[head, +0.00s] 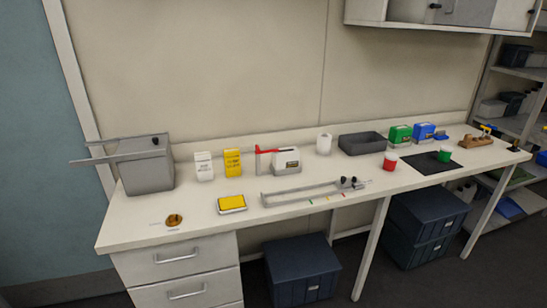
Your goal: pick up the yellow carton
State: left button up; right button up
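The yellow carton (232,163) stands upright on the white bench (300,225), toward the back and left of the middle. A white carton (204,167) of similar size stands just left of it, with a small gap between them. Nothing touches the yellow carton that I can see. Neither of my grippers shows in the head view.
A flat yellow-edged box (231,204) lies in front of the carton. A white device with a red arm (286,160) stands to its right. A grey bath with metal bars (146,170) stands at the left end. A metal rail (305,191) lies right of the flat box.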

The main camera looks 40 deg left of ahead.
aim_at(231, 156)
jog(key=z, duration=0.1)
jog(key=i, duration=0.9)
jog(key=u, duration=0.85)
jog(key=i, duration=0.5)
jog(key=u, duration=0.5)
